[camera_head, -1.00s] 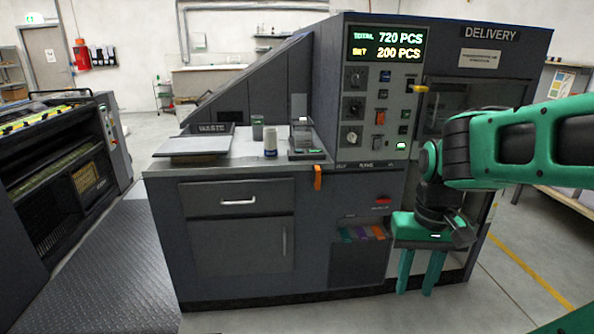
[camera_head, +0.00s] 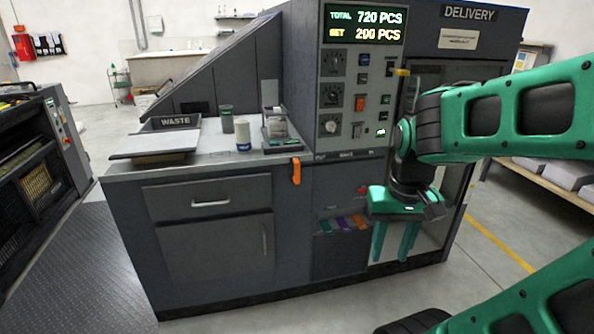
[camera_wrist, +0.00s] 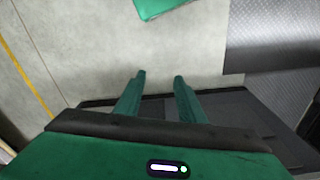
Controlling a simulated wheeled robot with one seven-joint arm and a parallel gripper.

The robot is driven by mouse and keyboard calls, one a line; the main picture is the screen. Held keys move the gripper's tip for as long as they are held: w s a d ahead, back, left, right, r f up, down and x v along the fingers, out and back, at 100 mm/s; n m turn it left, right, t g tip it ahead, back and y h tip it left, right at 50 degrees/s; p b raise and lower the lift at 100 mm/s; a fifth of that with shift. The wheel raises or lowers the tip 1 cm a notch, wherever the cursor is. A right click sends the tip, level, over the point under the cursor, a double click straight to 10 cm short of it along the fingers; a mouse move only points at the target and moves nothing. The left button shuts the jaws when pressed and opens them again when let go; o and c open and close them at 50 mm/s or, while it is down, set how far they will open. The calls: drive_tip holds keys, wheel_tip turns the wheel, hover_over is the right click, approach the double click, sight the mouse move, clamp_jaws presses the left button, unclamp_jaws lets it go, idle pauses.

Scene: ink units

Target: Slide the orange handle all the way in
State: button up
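The orange handle (camera_head: 295,170) hangs at the front edge of the machine's counter, left of the control panel, in the head view. My gripper (camera_head: 393,256) points down in front of the machine's right part, to the right of the handle and lower than it, clear of it. Its two green fingers are apart with nothing between them. In the wrist view the gripper (camera_wrist: 160,78) also shows parted fingers over bare floor. The handle does not show in the wrist view. How far in the handle sits cannot be told.
The counter (camera_head: 215,148) carries a waste tray (camera_head: 150,142), a dark cup (camera_head: 226,118), a white roll (camera_head: 242,133) and a small device (camera_head: 281,130). Coloured tabs (camera_head: 342,223) sit on the front below. The floor before the machine is clear.

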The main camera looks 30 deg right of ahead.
drive_tip(key=w+d+f+n+t+h, duration=0.1)
drive_tip(key=w+d+f+t, duration=0.1)
drive_tip(key=w, duration=0.7)
drive_tip(key=w+d+f+t+h, duration=0.1)
drive_tip(key=w+d+t, duration=0.15)
drive_tip(key=w, duration=0.55)
drive_tip(key=w+d+f+n+t+h, duration=0.1)
drive_tip(key=w+d+f+t, duration=0.15)
drive_tip(key=w, duration=0.65)
drive_tip(key=n+t+h, duration=0.1)
drive_tip(key=t+h, duration=0.1)
drive_tip(key=t, duration=0.8)
approach(297, 169)
drive_tip(key=x, duration=1.1)
drive_tip(key=shift+d, duration=0.15)
clamp_jaws()
